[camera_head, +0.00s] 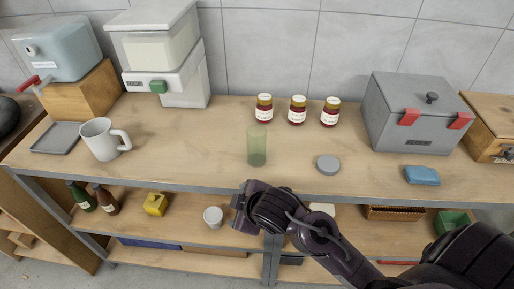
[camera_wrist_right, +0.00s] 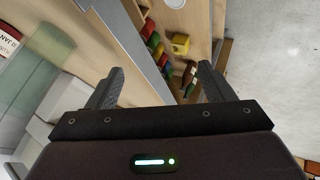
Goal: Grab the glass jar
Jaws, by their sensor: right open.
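The glass jar (camera_head: 257,147) is a pale green, see-through cylinder standing upright near the middle of the wooden worktop. A grey round lid (camera_head: 328,165) lies apart to its right. My right gripper (camera_head: 242,207) is at the worktop's front edge, nearer than the jar and apart from it. In the right wrist view the jaws of my right gripper (camera_wrist_right: 160,76) are spread with nothing between them. A green see-through cylinder, seemingly the glass jar (camera_wrist_right: 45,65), shows left of the fingers there. My left gripper is not in view.
Three red jam jars (camera_head: 297,110) stand behind the glass jar. A white mug (camera_head: 103,139) is at the left, a grey box (camera_head: 415,112) and blue sponge (camera_head: 422,175) at the right. A lower shelf holds a white cup (camera_head: 213,216) and yellow block (camera_head: 155,204). The worktop around the jar is clear.

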